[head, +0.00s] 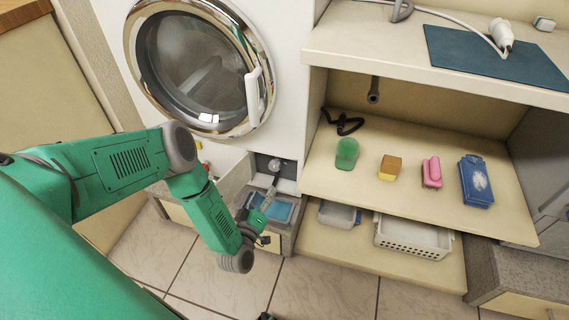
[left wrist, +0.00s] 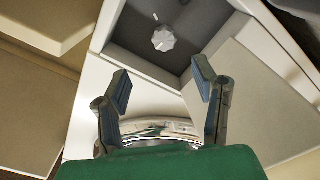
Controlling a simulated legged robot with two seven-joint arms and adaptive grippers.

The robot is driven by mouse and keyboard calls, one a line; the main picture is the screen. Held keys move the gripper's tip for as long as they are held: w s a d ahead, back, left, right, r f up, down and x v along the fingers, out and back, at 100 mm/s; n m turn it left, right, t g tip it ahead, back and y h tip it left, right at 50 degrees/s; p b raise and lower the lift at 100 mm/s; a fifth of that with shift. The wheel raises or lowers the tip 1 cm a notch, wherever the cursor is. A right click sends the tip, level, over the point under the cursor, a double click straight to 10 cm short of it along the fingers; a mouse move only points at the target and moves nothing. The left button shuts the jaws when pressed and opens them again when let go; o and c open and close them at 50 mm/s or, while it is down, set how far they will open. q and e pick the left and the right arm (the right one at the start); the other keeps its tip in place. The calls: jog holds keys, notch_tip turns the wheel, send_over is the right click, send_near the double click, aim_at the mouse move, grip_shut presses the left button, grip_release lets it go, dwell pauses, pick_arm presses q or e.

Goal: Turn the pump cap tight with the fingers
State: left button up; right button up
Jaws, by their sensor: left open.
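The pump cap (head: 274,165) is a small pale round knob in a dark recess low on the white washing machine. In the left wrist view the cap (left wrist: 164,39) shows as a ribbed knob with pale marks on the recess wall near it. My left gripper (head: 271,190) is just in front of and below the cap in the head view. In the left wrist view its two fingers (left wrist: 162,84) are spread apart with nothing between them, and the cap lies beyond the tips, apart from them.
A shallow container with blue contents (head: 281,211) sits below the recess. An open panel (head: 234,180) stands beside the recess. To the right, a shelf (head: 319,181) holds a green item, a sponge, a pink brush and a blue pack. A white basket (head: 412,238) is underneath.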

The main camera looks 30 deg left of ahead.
aim_at(273, 168)
pick_arm(q)
jog(key=b+x, duration=0.1)
jog(key=x, duration=0.2)
jog(key=b+x, duration=0.1)
jog(key=x, duration=0.3)
jog(key=a+f+b+x, duration=0.1)
jog(key=x, duration=0.2)
jog(key=shift+a, duration=0.1)
jog(key=shift+w+r+b, duration=0.15)
jog(key=shift+w+b, duration=0.25)
jog(key=shift+w, duration=0.05)
jog(key=shift+w+d+r, duration=0.3)
jog(key=shift+w+d, duration=0.05)
jog(key=shift+w, duration=0.1)
jog(key=shift+a+f, duration=0.1)
jog(key=shift+a, duration=0.05)
jog(key=shift+a, duration=0.25)
jog(key=c, duration=1.2)
jog(key=shift+o, duration=0.3)
jog(key=shift+s+d, duration=0.1)
